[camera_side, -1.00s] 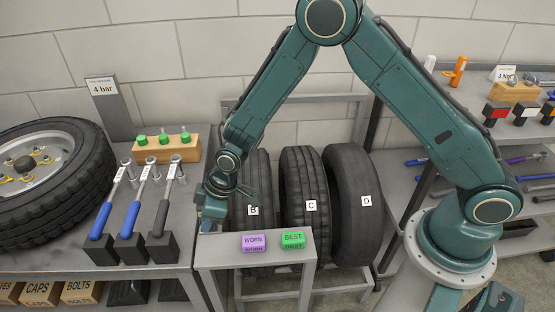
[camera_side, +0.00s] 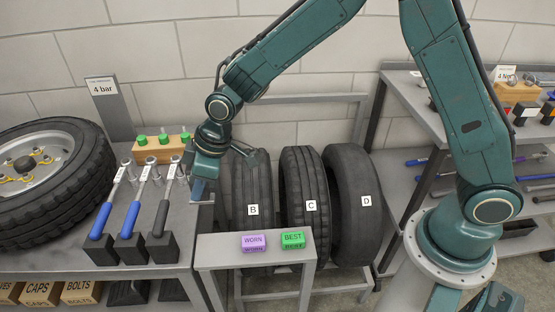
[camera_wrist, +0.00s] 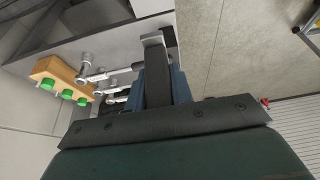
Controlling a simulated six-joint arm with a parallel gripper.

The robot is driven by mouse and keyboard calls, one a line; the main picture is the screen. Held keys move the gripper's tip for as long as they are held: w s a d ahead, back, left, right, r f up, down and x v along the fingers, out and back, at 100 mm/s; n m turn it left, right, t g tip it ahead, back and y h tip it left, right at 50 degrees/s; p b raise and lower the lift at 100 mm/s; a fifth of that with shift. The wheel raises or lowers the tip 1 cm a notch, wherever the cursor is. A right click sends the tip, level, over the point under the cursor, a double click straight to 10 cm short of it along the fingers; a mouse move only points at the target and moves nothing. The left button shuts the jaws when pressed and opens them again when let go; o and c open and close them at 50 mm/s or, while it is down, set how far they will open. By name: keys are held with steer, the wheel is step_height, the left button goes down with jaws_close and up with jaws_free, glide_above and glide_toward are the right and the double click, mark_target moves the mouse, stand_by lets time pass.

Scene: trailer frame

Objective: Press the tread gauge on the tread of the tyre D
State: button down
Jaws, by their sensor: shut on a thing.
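Tyre D (camera_side: 352,185) stands upright at the right end of the row in the rack, with a white letter tag on its front. Its tread looks smooth from here. My gripper (camera_side: 201,190) is left of tyre B, well away from tyre D, and points down. In the wrist view my gripper (camera_wrist: 158,70) is shut on a dark bar with a pale grey end, which seems to be the tread gauge (camera_wrist: 152,40). Blue parts flank the bar. In the side view the held piece is small and hard to make out.
Tyre B (camera_side: 252,185) and tyre C (camera_side: 303,180) stand between my gripper and tyre D. A low stand with purple WORN (camera_side: 253,242) and green BEST (camera_side: 293,240) blocks is in front. Blue-handled wrenches (camera_side: 139,220) stand left of my gripper.

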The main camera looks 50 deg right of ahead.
stand_by(0.4)
steer(key=w+d+f+m+h, duration=0.1)
steer(key=d+f+m, duration=0.15)
steer(key=d, duration=0.75)
steer(key=w+d+f+m+t+h, duration=0.15)
steer(key=d+m, duration=0.25)
steer(key=d, duration=0.6)
steer(key=w+d+f+m+h, duration=0.1)
steer(key=w+d+f+m, duration=0.15)
steer(key=d, duration=0.85)
steer(key=s+d+f+m+h, duration=0.1)
steer(key=s+d+f+m, duration=0.1)
steer(key=s+d, duration=0.3)
steer(key=s+d+f+m+g+h, duration=0.1)
steer(key=s+d+m, duration=0.3)
steer(key=d, duration=0.8)
steer(key=s+d+f+m+h, duration=0.1)
steer(key=s+d+f+m, duration=0.2)
steer(key=s+d, duration=0.3)
steer(key=d, duration=0.3)
steer(key=shift+s+d+f, duration=0.15)
steer(key=shift+s+d, duration=0.05)
steer(key=shift+s, duration=0.2)
steer(key=shift+f, duration=0.1)
steer(key=shift+g, duration=0.25)
steer(key=shift+f, duration=2.8)
steer(key=shift+f, duration=0.6)
